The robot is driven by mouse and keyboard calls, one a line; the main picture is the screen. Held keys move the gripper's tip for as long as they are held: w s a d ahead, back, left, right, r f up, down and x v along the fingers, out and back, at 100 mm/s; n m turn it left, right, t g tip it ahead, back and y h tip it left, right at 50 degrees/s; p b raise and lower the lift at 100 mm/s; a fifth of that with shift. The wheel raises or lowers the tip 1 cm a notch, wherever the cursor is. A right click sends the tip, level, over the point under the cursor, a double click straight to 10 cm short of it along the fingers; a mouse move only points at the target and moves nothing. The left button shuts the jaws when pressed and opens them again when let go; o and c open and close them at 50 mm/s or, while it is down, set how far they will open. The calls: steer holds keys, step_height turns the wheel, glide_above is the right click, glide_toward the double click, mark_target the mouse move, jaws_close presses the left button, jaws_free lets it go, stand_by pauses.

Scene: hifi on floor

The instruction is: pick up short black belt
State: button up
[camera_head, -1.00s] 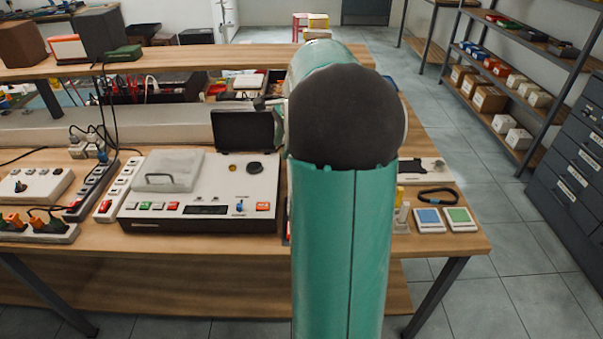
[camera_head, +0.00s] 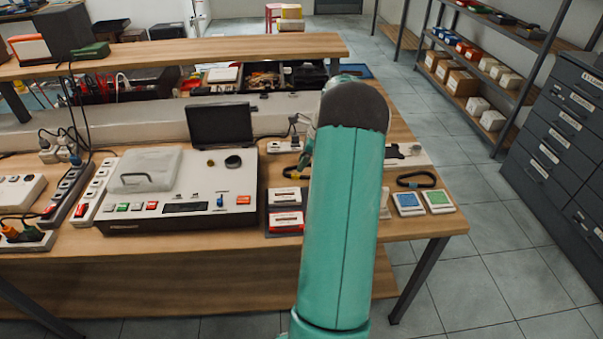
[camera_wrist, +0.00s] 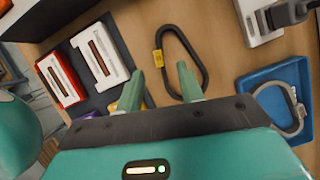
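A black belt loop with a yellow tag lies on the wooden table. In the wrist view the belt (camera_wrist: 206,72) is just beyond my fingertips, nearer the right one; in the head view a part of the belt (camera_head: 290,173) shows left of my arm. A second black loop (camera_head: 416,180) lies right of my arm; I cannot tell from its look which is shorter. My gripper (camera_wrist: 160,68) is open, with nothing between its fingers. In the head view my arm hides the gripper and part of the table.
White and red boxes (camera_wrist: 62,80) lie beside the belt. A blue tray (camera_wrist: 262,82) holding a grey loop is on its other side. A console with an open lid (camera_head: 180,195) stands to the left. Blue and green tiles (camera_head: 408,203) lie near the table's right edge.

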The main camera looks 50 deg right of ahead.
mark_target(295, 175)
steer(key=x, duration=0.5)
steer(key=shift+a+f, duration=0.15)
steer(key=shift+f, duration=0.05)
jaws_close()
